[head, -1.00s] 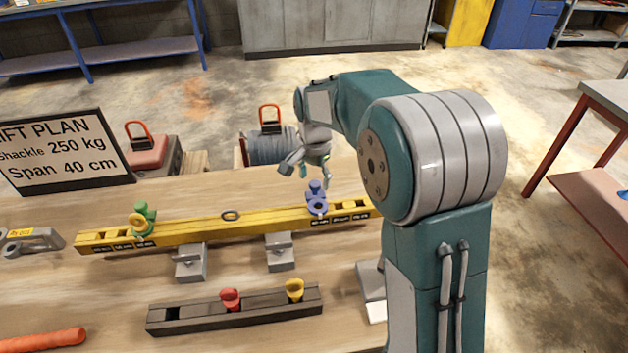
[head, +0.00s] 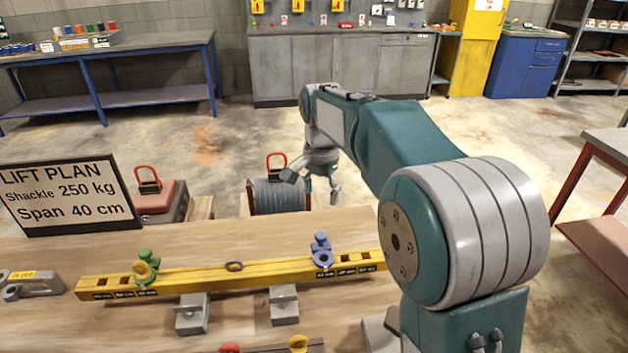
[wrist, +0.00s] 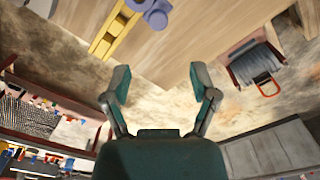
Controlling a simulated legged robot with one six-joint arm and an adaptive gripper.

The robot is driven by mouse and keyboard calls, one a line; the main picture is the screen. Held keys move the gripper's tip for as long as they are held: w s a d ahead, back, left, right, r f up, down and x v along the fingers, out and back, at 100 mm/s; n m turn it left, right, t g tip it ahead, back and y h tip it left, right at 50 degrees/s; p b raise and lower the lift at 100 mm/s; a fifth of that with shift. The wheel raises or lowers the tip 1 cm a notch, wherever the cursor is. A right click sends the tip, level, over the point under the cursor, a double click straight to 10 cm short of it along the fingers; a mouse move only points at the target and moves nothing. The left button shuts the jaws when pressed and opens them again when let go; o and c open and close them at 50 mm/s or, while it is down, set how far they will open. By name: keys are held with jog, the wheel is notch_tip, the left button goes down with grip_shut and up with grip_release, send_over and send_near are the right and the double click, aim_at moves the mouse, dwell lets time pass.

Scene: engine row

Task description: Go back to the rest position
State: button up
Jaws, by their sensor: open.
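My gripper (head: 314,186) is open and empty in the head view, raised above the far edge of the workbench. The wrist view shows its two fingers (wrist: 160,90) spread apart with nothing between them. Below and nearer is the yellow beam (head: 205,277), lying on two grey supports. A green shackle (head: 147,267) stands near its left end and a blue shackle (head: 321,250) near its right end. The blue shackle also shows at the top of the wrist view (wrist: 155,10), apart from the fingers.
The lift plan sign (head: 66,195) stands at the bench's left, reading shackle 250 kg and span 40 cm. A grey spool-like load (head: 278,195) and a red load (head: 155,200) with handles stand beyond the bench. Red and yellow shackles show at the bottom edge. Open floor lies behind.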

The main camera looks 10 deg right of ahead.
jog(key=s+d+n+t, duration=0.2)
jog(key=s+n, duration=0.2)
jog(key=s, duration=0.9)
jog(key=s+d+n+t, duration=0.3)
jog(key=s+n, duration=0.2)
jog(key=s, duration=0.9)
jog(key=shift+s+t, duration=0.25)
jog(key=shift+t, duration=0.05)
